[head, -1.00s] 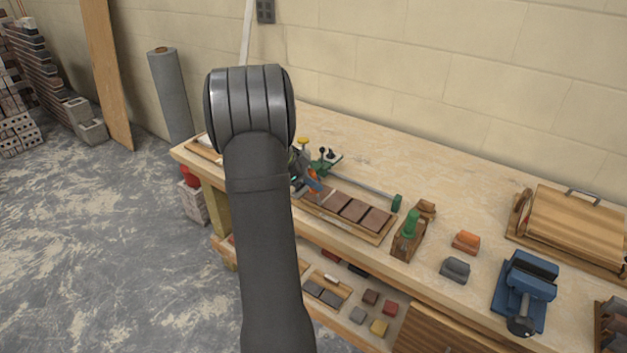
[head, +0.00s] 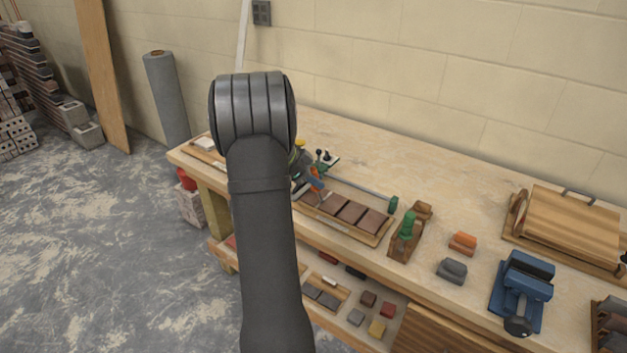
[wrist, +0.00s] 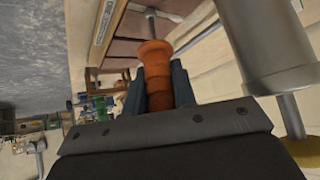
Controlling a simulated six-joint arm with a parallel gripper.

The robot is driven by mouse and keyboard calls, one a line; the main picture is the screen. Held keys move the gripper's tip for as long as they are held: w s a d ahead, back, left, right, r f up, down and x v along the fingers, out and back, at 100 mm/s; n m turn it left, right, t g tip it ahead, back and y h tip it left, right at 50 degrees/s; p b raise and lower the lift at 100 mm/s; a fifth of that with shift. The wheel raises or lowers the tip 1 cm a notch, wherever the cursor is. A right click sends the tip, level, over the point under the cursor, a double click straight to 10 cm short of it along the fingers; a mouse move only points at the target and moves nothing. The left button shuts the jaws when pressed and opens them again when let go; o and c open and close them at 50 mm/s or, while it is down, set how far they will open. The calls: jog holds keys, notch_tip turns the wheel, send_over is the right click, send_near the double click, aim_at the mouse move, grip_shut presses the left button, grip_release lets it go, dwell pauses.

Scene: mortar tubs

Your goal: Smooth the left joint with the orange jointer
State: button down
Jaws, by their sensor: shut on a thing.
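My gripper (head: 311,184) is at the left end of a row of brown bricks in a wooden tray (head: 374,241), partly hidden behind my arm in the head view. In the wrist view my gripper (wrist: 159,82) is shut on the orange jointer (wrist: 154,56). The jointer's orange handle also shows in the head view (head: 317,184). Its metal end (wrist: 149,15) points toward the bricks (wrist: 124,48). The left joint lies close to the tool; I cannot tell whether the metal touches it.
A rod with a green end (head: 393,204) lies behind the bricks. The bench's back middle is clear.

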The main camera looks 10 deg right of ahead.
jog(key=shift+w+d+f, duration=0.15)
jog(key=shift+w+d, duration=0.05)
jog(key=shift+d, duration=0.05)
jog(key=shift+w+d, duration=0.35)
jog(key=shift+d, duration=0.05)
jog(key=shift+w+d+r, duration=0.1)
jog(key=shift+r, duration=0.15)
